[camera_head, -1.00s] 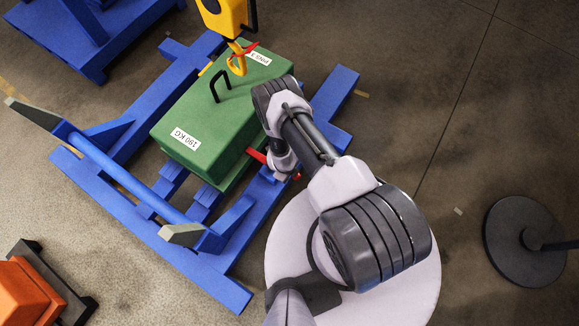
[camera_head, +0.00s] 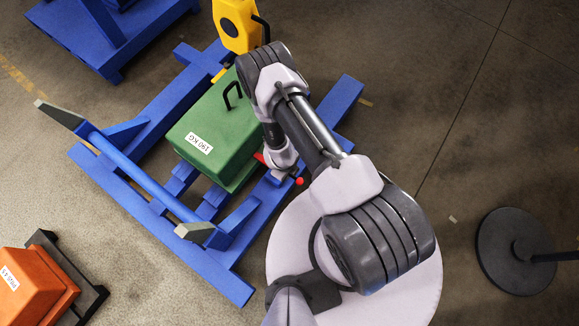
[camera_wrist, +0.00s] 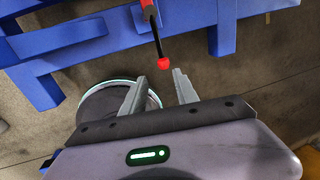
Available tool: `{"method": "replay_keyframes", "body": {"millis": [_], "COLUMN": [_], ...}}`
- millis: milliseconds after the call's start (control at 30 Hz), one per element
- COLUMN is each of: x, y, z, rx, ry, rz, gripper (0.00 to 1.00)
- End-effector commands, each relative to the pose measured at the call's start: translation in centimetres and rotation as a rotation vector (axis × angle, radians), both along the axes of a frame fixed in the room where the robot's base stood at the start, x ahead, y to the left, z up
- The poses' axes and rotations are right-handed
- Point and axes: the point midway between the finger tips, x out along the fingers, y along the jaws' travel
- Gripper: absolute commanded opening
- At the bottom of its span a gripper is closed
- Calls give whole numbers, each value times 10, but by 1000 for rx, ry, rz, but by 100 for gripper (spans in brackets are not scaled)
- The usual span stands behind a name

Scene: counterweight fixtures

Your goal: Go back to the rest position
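My gripper (camera_wrist: 159,90) shows in the wrist view with its two grey fingers apart and nothing between them. Beyond the fingertips a thin dark rod with a red ball end (camera_wrist: 163,63) hangs down from the blue frame. In the head view my arm reaches up over the right side of the green 190 KG weight (camera_head: 219,132), and the gripper itself is hidden behind or below the arm links. The red ball (camera_head: 299,181) shows there beside my wrist, at the blue frame (camera_head: 232,286) that bears the green weight.
A yellow hoist block (camera_head: 231,28) is above the green weight, its hook now hidden by my arm. An orange weight (camera_head: 33,281) sits at lower left. A second blue frame (camera_head: 60,22) is at upper left. A round black stand base (camera_head: 515,250) is at right. Floor at upper right is clear.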

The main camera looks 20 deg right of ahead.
Motion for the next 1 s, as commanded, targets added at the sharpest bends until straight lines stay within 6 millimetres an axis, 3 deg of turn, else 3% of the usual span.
{"method": "replay_keyframes", "body": {"millis": [367, 467, 567, 600, 733, 867, 1000], "x": [1, 18, 59, 77, 117, 131, 113], "y": [0, 5, 16, 21, 35, 43, 46], "z": [0, 16, 65, 93, 191, 296, 404], "rx": [0, 11, 39, 50, 75, 67, 16], "ry": [-1, -10, -29, -41, -76, -126, -184], "rz": [1, 40, 160, 230, 476, 749, 1063], "gripper": [36, 36, 36, 36, 36, 36, 36]}}
